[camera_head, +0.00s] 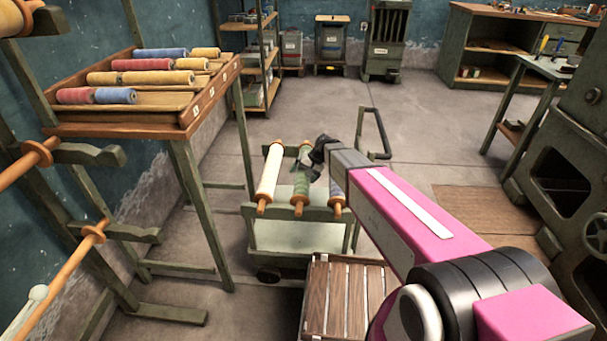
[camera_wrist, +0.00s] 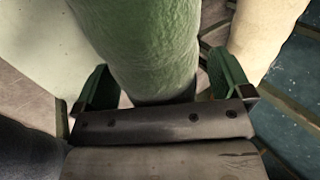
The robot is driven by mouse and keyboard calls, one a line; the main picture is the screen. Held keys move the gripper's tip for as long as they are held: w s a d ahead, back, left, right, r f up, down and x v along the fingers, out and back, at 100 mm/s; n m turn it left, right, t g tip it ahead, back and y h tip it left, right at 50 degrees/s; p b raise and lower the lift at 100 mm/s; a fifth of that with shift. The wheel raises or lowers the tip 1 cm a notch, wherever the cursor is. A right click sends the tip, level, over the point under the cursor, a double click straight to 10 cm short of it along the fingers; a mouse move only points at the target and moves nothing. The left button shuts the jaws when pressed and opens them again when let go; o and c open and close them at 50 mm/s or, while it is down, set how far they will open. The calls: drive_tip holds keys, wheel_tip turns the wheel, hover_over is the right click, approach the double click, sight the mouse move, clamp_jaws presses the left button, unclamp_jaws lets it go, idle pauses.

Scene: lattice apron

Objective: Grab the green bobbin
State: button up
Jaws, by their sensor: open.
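In the wrist view the green bobbin (camera_wrist: 150,45) runs between the two green fingers of my gripper (camera_wrist: 160,75). The fingers are apart, one on each side, with slim gaps showing; I cannot tell whether either touches it. The cream bobbin (camera_wrist: 264,35) is at the right there.
A slatted wooden crate (camera_head: 345,298) stands in front of the cart. A wooden rack (camera_head: 130,127) with several spools is on the left. A dark machine (camera_head: 565,165) stands on the right. The floor behind the cart is clear.

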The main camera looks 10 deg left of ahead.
drive_tip(key=c, duration=1.3)
drive_tip(key=shift+r, duration=0.2)
